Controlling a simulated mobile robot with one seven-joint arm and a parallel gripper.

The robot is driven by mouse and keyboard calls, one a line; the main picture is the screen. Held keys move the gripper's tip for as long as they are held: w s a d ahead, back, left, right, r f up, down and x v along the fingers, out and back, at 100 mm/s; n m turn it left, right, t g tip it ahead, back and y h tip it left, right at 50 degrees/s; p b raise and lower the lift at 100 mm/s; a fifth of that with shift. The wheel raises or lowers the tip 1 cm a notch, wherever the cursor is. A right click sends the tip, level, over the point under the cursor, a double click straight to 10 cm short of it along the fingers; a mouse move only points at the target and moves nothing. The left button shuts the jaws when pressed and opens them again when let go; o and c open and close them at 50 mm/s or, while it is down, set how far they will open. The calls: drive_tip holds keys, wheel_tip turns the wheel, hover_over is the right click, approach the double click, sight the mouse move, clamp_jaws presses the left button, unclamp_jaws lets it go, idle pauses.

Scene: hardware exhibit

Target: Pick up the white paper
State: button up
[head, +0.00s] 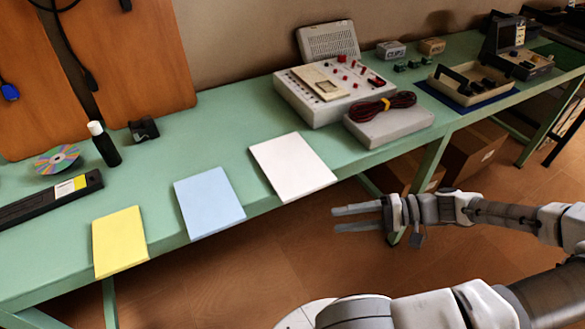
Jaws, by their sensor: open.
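The white paper (292,166) lies flat on the green bench, with its near edge at or slightly past the bench's front edge. It is the rightmost of three sheets. A light blue paper (209,203) and a yellow paper (119,242) lie to its left. My gripper (334,219) is open and empty, its two fingers pointing left. In the picture it is just below and right of the white paper's near corner, in front of the bench and apart from the paper.
The green bench (222,130) runs across the view. A grey device with red knobs (345,98) and a box with a coiled cable (390,128) stand right of the white paper. A black bottle (105,147), a disc (57,160) and a black strip (45,203) are at left. Floor in front is clear.

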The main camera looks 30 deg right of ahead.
sight(303, 195)
drive_tip(key=s+d+r+t+b, duration=0.1)
drive_tip(key=d+r+t, duration=0.1)
drive_tip(key=d+t, duration=0.35)
drive_tip(key=shift+m+g, duration=0.25)
drive_tip(key=shift+m, duration=0.05)
drive_tip(key=b+x, duration=0.2)
drive_tip(key=x, duration=0.6)
drive_tip(key=b+x, duration=0.2)
drive_tip(key=x, duration=0.7)
drive_tip(key=shift+f+b, duration=0.25)
drive_tip(key=shift+b, duration=0.05)
clamp_jaws()
